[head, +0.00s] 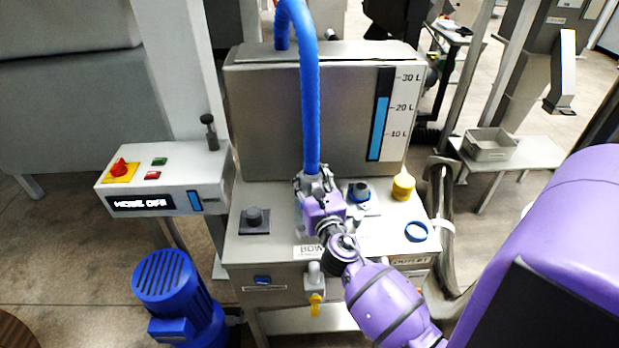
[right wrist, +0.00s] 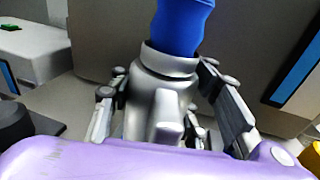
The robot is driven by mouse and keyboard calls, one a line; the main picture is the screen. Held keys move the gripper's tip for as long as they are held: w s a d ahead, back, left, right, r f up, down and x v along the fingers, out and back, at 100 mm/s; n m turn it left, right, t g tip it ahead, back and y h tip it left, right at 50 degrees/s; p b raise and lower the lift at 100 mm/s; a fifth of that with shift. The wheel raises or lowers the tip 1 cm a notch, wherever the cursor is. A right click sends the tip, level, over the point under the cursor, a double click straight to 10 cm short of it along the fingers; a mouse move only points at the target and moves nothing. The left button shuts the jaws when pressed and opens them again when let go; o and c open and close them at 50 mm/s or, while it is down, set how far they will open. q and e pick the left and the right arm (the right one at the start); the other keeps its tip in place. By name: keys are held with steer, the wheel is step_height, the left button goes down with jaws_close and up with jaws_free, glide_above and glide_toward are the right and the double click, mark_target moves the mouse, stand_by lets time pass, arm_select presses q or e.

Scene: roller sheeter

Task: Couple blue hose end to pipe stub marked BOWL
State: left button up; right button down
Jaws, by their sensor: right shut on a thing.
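The blue hose (head: 311,100) arches from the tank top down to a silver hose end (right wrist: 165,90). My right gripper (head: 314,183) comes in from the lower right and is shut on this hose end, which stands roughly upright. In the right wrist view the fingers (right wrist: 170,115) lie on both sides of the silver coupling. A partly covered label reading "BOW" (head: 308,250) is on the deck edge below my gripper. The stub belonging to it is hidden behind my gripper, so I cannot tell whether the hose end touches it. My left gripper is not in view.
The steel deck carries a dark stub (head: 254,218), another dark stub (head: 360,190), a yellow cap (head: 403,186) and a blue ring (head: 416,231). A tank (head: 270,120) with a level gauge stands behind. A control box (head: 165,180) is at left, a blue motor (head: 175,290) below.

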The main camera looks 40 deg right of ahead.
steer(key=c, duration=0.9)
jaws_free()
steer(key=shift+f, duration=0.1)
steer(key=shift+s+f, duration=0.1)
steer(key=shift+f, duration=0.05)
steer(key=shift+s+a+f, duration=0.1)
steer(key=shift+s+a, duration=0.05)
steer(key=shift+s, duration=0.25)
steer(key=v, duration=1)
steer(key=shift+s+r, duration=0.15)
steer(key=shift+r, duration=0.15)
steer(key=shift+s+a+r, duration=0.1)
steer(key=shift+s+a, duration=0.1)
steer(key=shift+s, duration=0.15)
